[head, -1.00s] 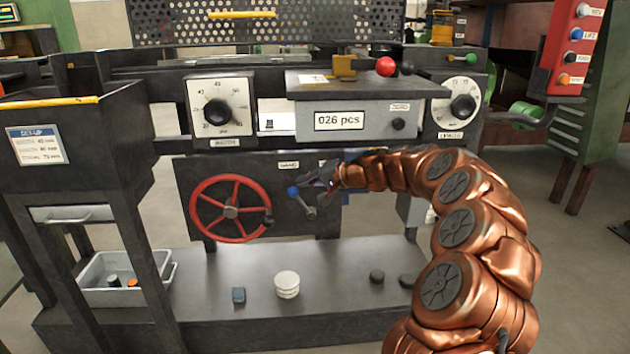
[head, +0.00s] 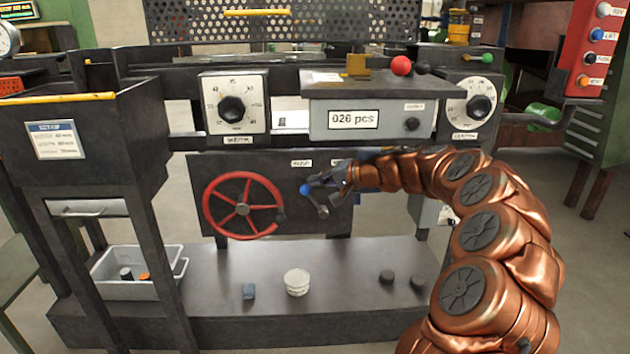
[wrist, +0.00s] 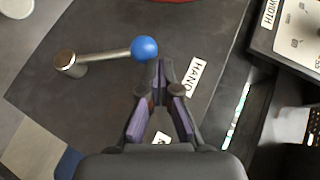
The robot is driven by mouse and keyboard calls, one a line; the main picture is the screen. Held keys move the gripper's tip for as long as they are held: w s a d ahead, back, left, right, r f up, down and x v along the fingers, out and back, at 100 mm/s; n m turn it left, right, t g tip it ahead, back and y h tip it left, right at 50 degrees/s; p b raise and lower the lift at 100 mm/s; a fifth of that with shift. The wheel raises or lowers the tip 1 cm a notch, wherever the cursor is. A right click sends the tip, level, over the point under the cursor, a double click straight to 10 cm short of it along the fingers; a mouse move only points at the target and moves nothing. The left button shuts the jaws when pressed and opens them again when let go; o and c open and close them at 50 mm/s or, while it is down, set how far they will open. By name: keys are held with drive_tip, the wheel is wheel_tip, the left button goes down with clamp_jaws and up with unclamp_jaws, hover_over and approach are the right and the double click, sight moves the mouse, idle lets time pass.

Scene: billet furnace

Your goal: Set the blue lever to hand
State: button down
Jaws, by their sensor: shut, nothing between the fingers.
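The blue lever has a blue ball knob (head: 306,189) on a metal arm, mounted on the dark front panel (head: 270,165) right of the red handwheel. In the head view it points up and slightly left from its pivot (head: 322,212). In the wrist view the knob (wrist: 144,48) lies right of the pivot (wrist: 70,62). A HAND label (wrist: 195,78) sits on the panel beyond the knob. My gripper (wrist: 160,62) is shut and empty, its tips close beside the knob; I cannot tell whether they touch. It hides part of a second label (wrist: 160,138).
The red handwheel (head: 243,205) is just left of the lever. A grey bin (head: 130,290) is at left.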

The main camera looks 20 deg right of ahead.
drive_tip(key=v, duration=1.1)
drive_tip(key=shift+d+r, duration=0.1)
drive_tip(key=shift+d, duration=0.05)
